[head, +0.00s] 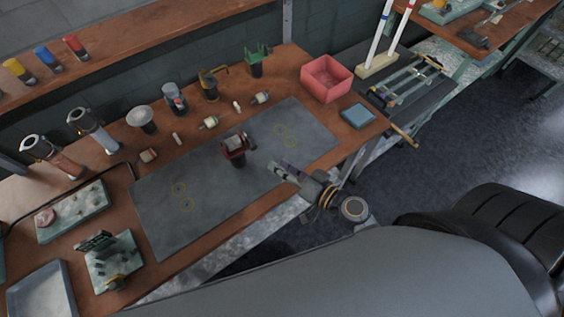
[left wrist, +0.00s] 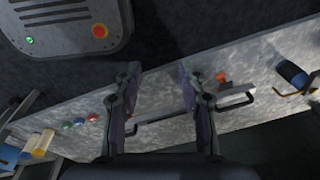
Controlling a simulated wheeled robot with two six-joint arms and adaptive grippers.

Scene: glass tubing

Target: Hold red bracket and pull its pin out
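The red bracket (head: 234,146) stands on a dark base on the grey mat (head: 205,175) of the workbench, in the head view. Its pin is too small to make out. My right gripper (head: 274,168) is over the mat's front edge, right of and nearer than the bracket, apart from it and pointing toward it. Whether its fingers are open is too small to tell. My left gripper (left wrist: 158,85) shows only in the left wrist view. Its two fingers are well apart with nothing between them, and the bracket is not in that view.
Several small fittings and stands line the back of the bench. A red bin (head: 327,78) and a blue block (head: 358,116) are at its right end. Pale green trays (head: 72,211) and a grey tray (head: 41,290) are at its left. The mat around the bracket is clear.

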